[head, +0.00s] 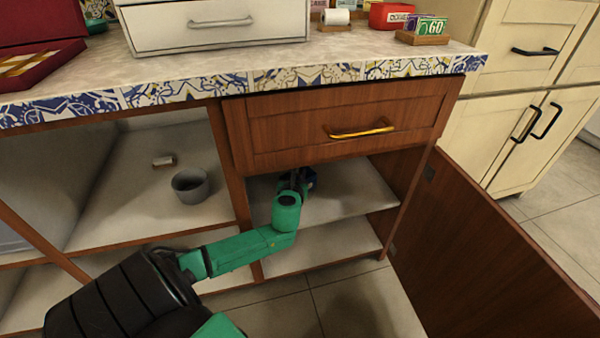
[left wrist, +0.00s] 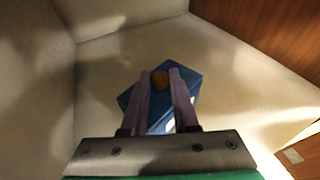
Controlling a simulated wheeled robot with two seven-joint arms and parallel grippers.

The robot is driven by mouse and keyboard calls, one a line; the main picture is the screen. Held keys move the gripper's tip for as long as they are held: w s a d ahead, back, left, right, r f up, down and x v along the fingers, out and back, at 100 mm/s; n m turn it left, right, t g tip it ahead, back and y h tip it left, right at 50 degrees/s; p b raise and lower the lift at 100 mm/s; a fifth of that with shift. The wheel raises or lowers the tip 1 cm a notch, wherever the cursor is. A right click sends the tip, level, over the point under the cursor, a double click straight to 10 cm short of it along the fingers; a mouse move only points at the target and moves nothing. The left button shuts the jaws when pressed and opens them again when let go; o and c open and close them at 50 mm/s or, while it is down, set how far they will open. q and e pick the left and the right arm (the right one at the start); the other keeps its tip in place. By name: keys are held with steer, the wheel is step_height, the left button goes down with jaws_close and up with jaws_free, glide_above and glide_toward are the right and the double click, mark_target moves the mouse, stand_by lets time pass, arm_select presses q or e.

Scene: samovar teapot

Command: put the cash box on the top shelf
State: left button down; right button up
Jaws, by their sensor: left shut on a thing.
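The blue cash box (left wrist: 188,78) shows in the left wrist view, with a yellow-orange knob between my fingers. In the head view only a small dark blue part of it (head: 311,179) shows, behind my left gripper (head: 296,182). My left gripper, also in the left wrist view (left wrist: 160,88), is shut on the box. It reaches into the open right cabinet compartment, under the wooden drawer and over the top shelf (head: 352,198). I cannot tell whether the box touches the shelf. My right gripper is not in view.
A closed drawer (head: 340,127) with a gold handle hangs just above my left arm. A lower shelf (head: 325,249) lies beneath. An open wooden door (head: 480,250) stands at the right. A grey cup (head: 190,187) and small roll (head: 164,161) sit in the left compartment.

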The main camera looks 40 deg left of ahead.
arm_select(q)
steer(key=w+a+b, duration=0.1)
steer(key=w, duration=0.1)
steer(key=w+a, duration=0.1)
steer(key=shift+w+a+b, duration=0.2)
steer(key=shift+w+b, duration=0.15)
steer(key=shift+b, duration=0.05)
steer(key=shift+f+b, duration=0.6)
steer(key=shift+f, duration=0.3)
steer(key=shift+r, duration=0.2)
steer(key=c, duration=0.7)
jaws_free()
steer(key=shift+f, duration=0.1)
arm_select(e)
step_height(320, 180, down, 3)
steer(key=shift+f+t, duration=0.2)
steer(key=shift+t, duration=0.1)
